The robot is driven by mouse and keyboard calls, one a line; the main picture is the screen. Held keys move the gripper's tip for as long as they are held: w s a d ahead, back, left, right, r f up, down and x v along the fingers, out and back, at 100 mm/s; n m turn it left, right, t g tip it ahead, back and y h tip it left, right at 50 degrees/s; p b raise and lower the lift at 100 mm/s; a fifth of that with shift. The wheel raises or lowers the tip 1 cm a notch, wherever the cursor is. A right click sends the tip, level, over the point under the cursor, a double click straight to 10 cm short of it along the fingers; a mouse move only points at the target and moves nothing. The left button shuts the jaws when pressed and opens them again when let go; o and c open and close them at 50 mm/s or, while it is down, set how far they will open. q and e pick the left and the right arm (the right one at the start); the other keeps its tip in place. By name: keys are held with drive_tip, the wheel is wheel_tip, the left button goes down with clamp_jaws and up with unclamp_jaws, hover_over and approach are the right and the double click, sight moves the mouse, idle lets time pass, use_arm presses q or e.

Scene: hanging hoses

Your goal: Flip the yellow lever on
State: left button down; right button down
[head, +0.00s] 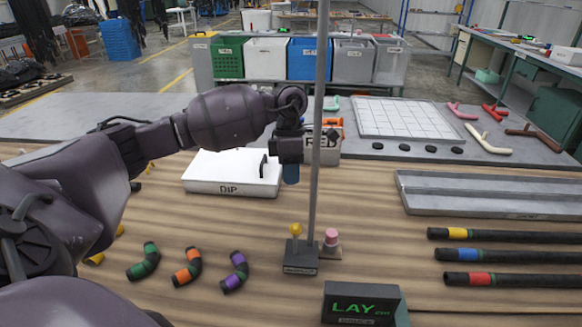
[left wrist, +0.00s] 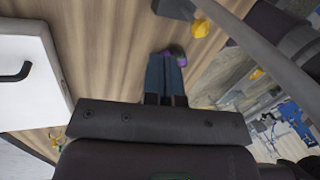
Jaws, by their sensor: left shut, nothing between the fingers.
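The yellow lever (head: 296,230) has a round knob and stands upright on a small dark labelled box (head: 300,257) on the wooden table. My left gripper (head: 291,182) points down above the lever, a little behind it, with blue fingers shut and empty. A gap shows between fingertips and knob. In the left wrist view the shut fingers (left wrist: 165,57) point up the picture, and the yellow knob (left wrist: 200,27) is up and to the right, apart from them. My right gripper is in neither view.
A thin grey pole (head: 318,130) rises close beside the lever box and my gripper. A pink button (head: 331,237) stands right of it.

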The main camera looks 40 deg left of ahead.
sight(295, 240)
use_arm(q)
drive_tip(key=s+d+f, duration=0.4)
drive_tip(key=f, duration=0.2)
drive_tip(key=shift+p, duration=0.4)
drive_tip(key=shift+s+f, duration=0.1)
